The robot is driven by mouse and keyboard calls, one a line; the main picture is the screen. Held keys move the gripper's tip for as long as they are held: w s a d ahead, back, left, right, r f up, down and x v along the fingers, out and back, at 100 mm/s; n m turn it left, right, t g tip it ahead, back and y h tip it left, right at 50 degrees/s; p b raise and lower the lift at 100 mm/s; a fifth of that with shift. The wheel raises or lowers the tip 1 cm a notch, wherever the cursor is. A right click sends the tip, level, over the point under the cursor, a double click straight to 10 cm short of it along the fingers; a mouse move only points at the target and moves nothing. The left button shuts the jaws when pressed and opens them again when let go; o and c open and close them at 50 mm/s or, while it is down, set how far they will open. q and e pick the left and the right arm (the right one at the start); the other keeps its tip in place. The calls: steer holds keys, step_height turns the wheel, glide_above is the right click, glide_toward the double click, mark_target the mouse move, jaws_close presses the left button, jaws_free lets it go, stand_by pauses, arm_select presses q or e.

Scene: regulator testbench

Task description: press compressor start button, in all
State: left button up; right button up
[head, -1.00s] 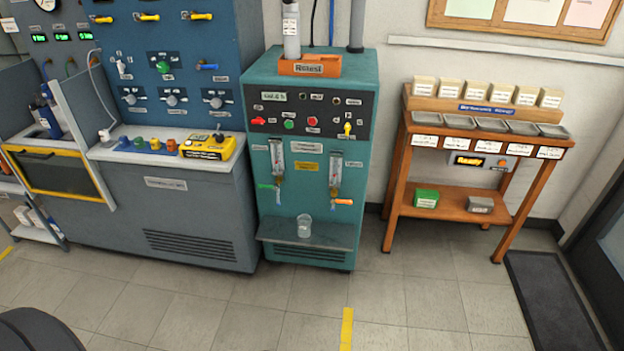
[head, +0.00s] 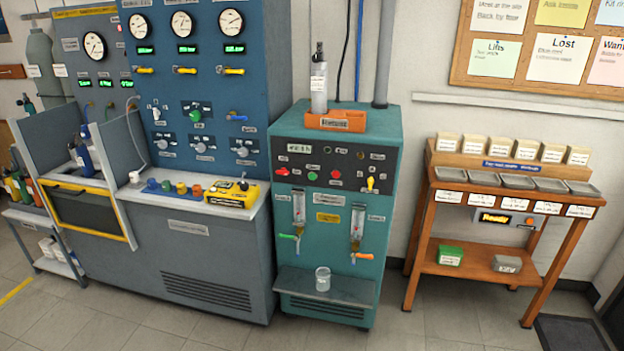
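A teal cabinet (head: 326,247) stands in the middle of the head view. Its dark control panel (head: 349,175) carries a green button (head: 312,176), a red button (head: 335,174), a red knob (head: 282,172) and a yellow lever (head: 370,182). Another green control (head: 195,116) is on the blue gauge panel (head: 163,104) to the left. The small labels are too blurred to read, so I cannot tell which control is the compressor start button. Neither of my grippers shows.
A glass beaker (head: 322,279) stands on the cabinet's lower shelf. A grey bench (head: 205,249) with a yellow box (head: 231,192) adjoins on the left. A wooden stand (head: 417,223) with trays is at right. Floor in front of the cabinet is clear.

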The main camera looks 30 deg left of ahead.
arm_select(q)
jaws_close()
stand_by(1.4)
